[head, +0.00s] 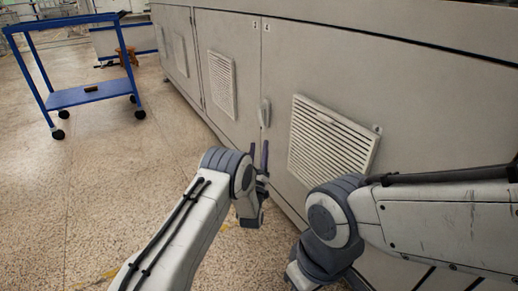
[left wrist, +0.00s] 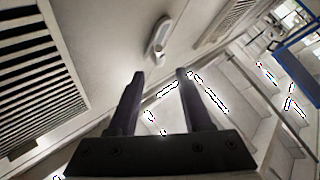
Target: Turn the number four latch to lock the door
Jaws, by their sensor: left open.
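A small light-grey latch (head: 264,112) sits at the seam between two grey cabinet doors. It also shows in the left wrist view (left wrist: 158,40), beyond my fingertips, with its long part roughly in line with the seam. Small number marks stand at the top of the seam; the right one looks like a 4 (head: 267,27), on the door (head: 345,70) with the large vent. My left gripper (head: 259,153) is open and empty, its two dark fingers pointing up just below the latch, apart from it. The left wrist view shows the gap between the fingers (left wrist: 160,76). My right gripper is out of view.
A slatted vent (head: 333,140) is right of the latch; another vent (head: 222,84) is on the door to the left. A blue cart (head: 85,95) stands at the upper left. The speckled floor (head: 110,180) between cart and cabinet is clear.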

